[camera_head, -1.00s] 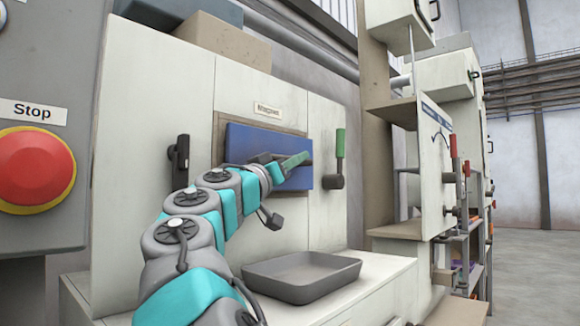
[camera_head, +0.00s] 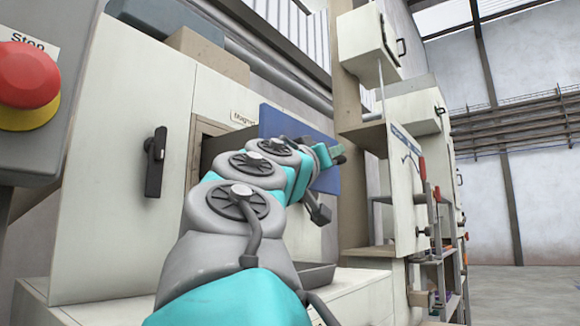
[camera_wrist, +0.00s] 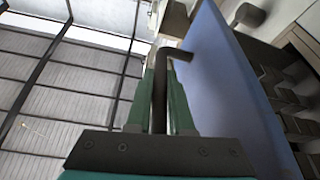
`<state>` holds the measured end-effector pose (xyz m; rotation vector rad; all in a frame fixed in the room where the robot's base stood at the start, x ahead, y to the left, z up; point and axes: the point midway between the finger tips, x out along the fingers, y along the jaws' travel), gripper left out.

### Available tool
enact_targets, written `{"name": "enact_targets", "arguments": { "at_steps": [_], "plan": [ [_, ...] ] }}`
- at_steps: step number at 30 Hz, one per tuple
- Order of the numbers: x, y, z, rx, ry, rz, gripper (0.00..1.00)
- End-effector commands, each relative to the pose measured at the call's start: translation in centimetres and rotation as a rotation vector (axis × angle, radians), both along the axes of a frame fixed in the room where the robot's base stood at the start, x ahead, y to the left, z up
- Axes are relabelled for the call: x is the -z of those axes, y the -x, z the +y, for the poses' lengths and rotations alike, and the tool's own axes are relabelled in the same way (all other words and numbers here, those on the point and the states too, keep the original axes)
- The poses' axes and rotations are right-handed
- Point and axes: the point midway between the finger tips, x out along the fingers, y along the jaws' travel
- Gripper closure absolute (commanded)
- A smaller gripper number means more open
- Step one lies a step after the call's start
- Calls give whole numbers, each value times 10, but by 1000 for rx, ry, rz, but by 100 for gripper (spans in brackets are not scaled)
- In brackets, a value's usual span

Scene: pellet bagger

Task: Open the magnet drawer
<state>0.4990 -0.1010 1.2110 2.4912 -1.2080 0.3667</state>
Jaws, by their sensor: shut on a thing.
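The magnet drawer has a blue front panel (camera_head: 285,122) under a "Magnet" label (camera_head: 243,118). The front stands out from the machine's face, and a dark gap shows between it and the frame of the opening (camera_head: 203,130). In the wrist view the blue panel (camera_wrist: 225,75) runs along the right of my fingers. My gripper (camera_wrist: 162,85) is shut on the drawer's dark bar handle (camera_wrist: 174,54), which lies between the green fingers. In the head view my arm hides most of the handle and the lower front, and my gripper (camera_head: 337,153) shows at the panel's right part.
A dark latch handle (camera_head: 155,160) sits on the panel left of the drawer. A grey tray (camera_head: 318,273) rests on the ledge below, partly hidden by my arm. The red stop button (camera_head: 28,75) is at the far left. Open floor lies at right.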

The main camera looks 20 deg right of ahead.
Motion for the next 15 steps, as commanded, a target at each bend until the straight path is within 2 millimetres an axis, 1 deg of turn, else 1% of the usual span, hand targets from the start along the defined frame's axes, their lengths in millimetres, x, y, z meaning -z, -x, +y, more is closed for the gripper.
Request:
{"name": "enact_targets", "arguments": {
  "at_steps": [5,6,13,14,15],
  "plan": [
    [0,-1,0,0,-2,1,100],
    [0,-1,0,0,-1,1,79],
    [0,-1,0,0,0,0,53],
    [0,-1,0,0,0,0,50],
    [0,-1,0,0,0,0,50]
  ]
}}
